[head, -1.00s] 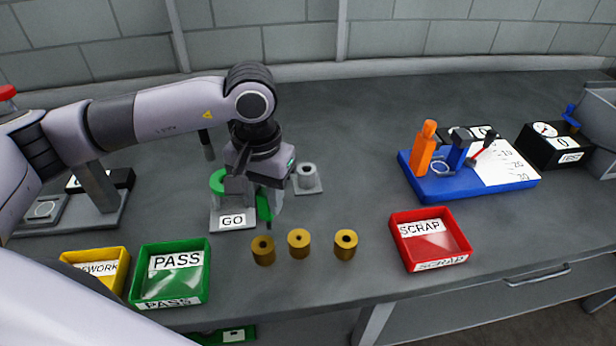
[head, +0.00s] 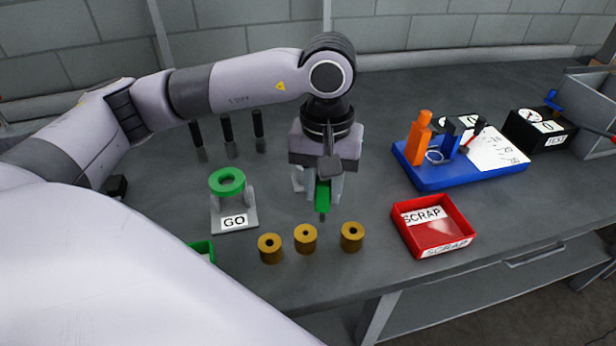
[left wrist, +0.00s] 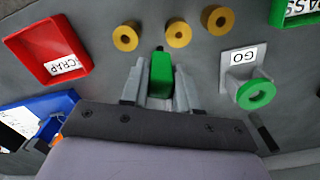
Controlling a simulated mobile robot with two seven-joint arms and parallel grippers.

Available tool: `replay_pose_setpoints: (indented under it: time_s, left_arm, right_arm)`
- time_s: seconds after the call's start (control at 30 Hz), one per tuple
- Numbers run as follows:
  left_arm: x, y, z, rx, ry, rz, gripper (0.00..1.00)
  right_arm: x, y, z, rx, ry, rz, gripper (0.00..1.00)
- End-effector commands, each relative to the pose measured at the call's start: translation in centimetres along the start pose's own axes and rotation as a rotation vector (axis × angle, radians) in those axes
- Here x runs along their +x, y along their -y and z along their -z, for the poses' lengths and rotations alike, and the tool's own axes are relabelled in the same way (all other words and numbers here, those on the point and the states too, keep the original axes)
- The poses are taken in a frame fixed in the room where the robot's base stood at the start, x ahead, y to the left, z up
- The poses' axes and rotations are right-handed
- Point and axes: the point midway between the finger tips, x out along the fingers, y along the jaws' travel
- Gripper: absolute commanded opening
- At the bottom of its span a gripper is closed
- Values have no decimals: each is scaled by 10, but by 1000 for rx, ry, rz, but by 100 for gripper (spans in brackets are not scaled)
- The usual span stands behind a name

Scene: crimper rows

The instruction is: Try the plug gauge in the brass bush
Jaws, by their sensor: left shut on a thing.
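My left gripper (head: 323,195) is shut on the plug gauge (head: 322,198), which has a green handle and a short dark tip pointing down. The gauge also shows between the fingers in the left wrist view (left wrist: 161,72). Three brass bushes with dark holes stand upright in a row: a left one (head: 270,248), a middle one (head: 305,238) and a right one (head: 352,237). The gauge is behind the row, between the middle and right bushes in the head view, apart from them. My right gripper is not in view.
A green ring on a GO stand (head: 236,219) is left of the gripper. A red SCRAP tray (head: 465,238) is at right, with a blue tool board (head: 436,184) behind it. The green tray (head: 203,250) is mostly hidden by my white body part. Black-handled tools (head: 228,130) stand behind.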

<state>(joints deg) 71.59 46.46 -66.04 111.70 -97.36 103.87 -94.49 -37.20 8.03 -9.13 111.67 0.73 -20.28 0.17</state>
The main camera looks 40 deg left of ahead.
Motion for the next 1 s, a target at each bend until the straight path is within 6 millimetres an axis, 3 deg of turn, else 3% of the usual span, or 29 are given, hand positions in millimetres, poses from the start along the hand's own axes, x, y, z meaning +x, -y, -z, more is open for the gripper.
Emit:
replay_pose_setpoints:
  time_s: [0.2,0.43,0.67,1.0]
  left_arm:
    - [-19,12,-12,-364,-2,-3,0]
    - [-34,24,-21,-631,-11,-1,0]
    - [-37,27,-24,-712,-15,0,0]
    - [-15,28,-23,-713,-15,2,0]
  right_arm:
    - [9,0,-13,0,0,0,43]
    - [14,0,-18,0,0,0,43]
    - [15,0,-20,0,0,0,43]
    - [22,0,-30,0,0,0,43]
